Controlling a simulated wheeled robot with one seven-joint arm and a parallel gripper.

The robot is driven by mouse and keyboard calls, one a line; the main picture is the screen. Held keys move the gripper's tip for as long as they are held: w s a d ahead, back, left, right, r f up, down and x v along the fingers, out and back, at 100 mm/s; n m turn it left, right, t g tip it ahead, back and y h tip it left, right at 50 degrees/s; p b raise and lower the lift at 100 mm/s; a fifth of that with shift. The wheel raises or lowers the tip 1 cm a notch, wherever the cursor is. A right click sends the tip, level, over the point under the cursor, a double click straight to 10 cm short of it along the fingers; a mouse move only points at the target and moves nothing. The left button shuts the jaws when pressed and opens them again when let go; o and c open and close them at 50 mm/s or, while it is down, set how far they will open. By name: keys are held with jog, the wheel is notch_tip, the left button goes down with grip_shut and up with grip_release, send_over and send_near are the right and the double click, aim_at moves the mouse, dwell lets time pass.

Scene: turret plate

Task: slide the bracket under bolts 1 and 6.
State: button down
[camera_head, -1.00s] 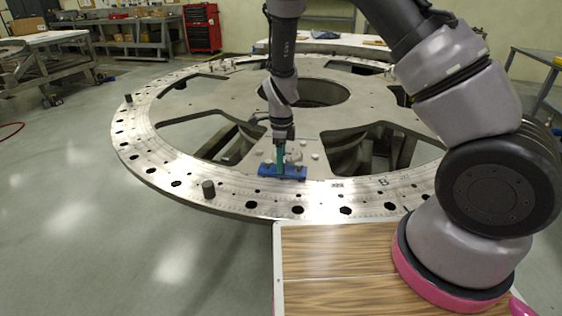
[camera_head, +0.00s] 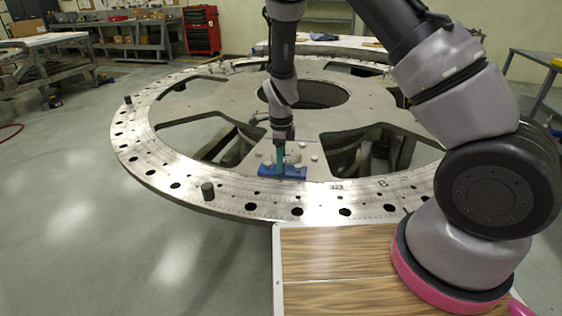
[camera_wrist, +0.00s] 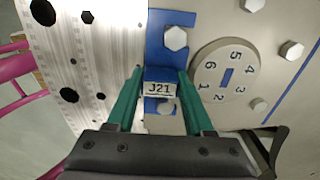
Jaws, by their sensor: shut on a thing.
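The blue bracket (camera_wrist: 155,48) lies flat at the inner edge of the metal ring; it also shows in the head view (camera_head: 282,172). My gripper (camera_wrist: 160,84) is shut on its raised middle block, labelled J21; the head view shows my gripper (camera_head: 281,165) upright above it. A round dial (camera_wrist: 227,72) numbered 1 to 6 sits right of the bracket. The bolt by number 6 (camera_wrist: 176,38) and the bolt by number 1 (camera_wrist: 165,108) overlap the blue plate in the wrist view. I cannot tell how far the plate reaches beneath their heads.
Large openings flank the bracket's spoke. A wood-topped surface (camera_head: 335,262) is in front.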

jog(key=shift+c, duration=1)
grip_release()
jog(key=shift+f, duration=0.1)
jog(key=shift+r, duration=1.55)
jog(key=s+r, duration=0.4)
jog(key=r, duration=0.2)
jog(key=shift+a, duration=0.4)
